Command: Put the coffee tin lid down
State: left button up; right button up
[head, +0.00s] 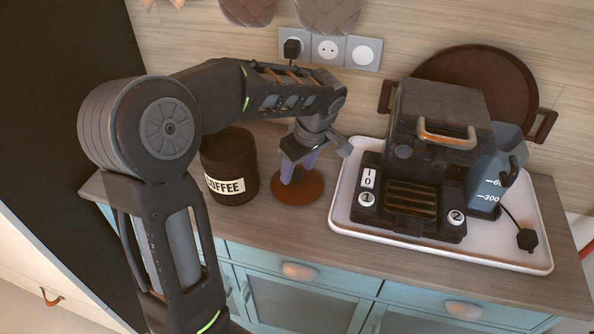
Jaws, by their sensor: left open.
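The coffee tin (230,165) is a dark round tin with a cream COFFEE label, standing upright on the wooden counter at the left in the head view. A reddish-brown round disc, which looks like the coffee tin lid (312,190), lies flat on the counter just right of the tin. My left gripper (290,178) is open and points down over the lid's left part. Whether its fingertips touch the lid I cannot tell. My left arm hides part of the tin's back and the wall. My right gripper is not in view.
A white tray (345,216) to the right bears a dark coffee machine (440,130) and a blue-grey water tank (497,170). A round brown tray (480,70) leans on the wall behind. Sockets (330,49) hold a black plug. Blue cabinets (300,275) lie below the counter's front edge.

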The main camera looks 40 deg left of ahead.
aim_at(306, 190)
pick_arm(q)
jog(key=v, duration=1)
jog(key=shift+r, duration=0.25)
jog(key=shift+d+f, duration=0.1)
jog(key=shift+d, duration=0.1)
